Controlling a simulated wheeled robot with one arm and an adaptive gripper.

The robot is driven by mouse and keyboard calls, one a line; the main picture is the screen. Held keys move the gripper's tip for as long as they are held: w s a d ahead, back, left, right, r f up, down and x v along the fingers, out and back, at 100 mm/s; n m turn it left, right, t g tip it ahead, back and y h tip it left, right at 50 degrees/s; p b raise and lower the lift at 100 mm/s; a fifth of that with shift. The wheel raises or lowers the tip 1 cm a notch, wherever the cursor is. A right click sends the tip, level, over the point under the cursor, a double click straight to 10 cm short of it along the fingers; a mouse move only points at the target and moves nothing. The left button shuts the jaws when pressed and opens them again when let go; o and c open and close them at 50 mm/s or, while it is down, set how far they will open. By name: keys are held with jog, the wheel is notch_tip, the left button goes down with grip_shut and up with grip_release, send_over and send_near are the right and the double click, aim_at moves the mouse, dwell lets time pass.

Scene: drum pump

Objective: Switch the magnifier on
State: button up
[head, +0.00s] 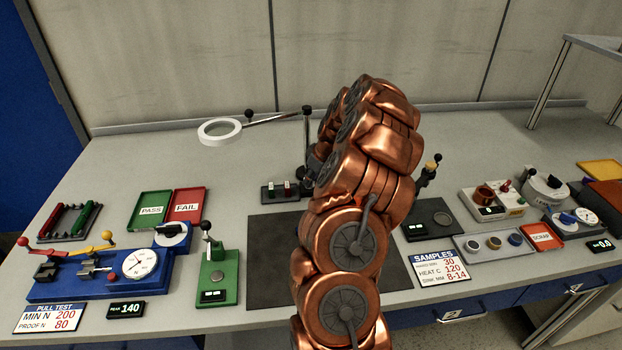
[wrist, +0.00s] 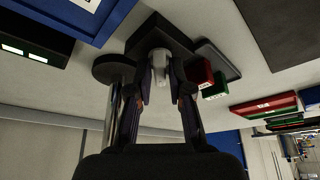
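The magnifier is a white ring (head: 220,132) on a thin arm, held up by a dark post (head: 307,128) at the back of the bench. In the wrist view a round dark disc with a metal rod (wrist: 115,68) stands beside a dark box (wrist: 158,35). A pale grey lever-like piece (wrist: 160,65) stands out from this box. My gripper (wrist: 160,88) has its two fingers apart, one on each side of the pale piece. I cannot tell whether they touch it.
Red (wrist: 200,72) and green (wrist: 214,91) blocks lie close right of my fingers in the wrist view. PASS and FAIL trays (head: 187,205) lie further left. The bench behind the stand is mostly clear.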

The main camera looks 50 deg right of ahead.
grip_shut()
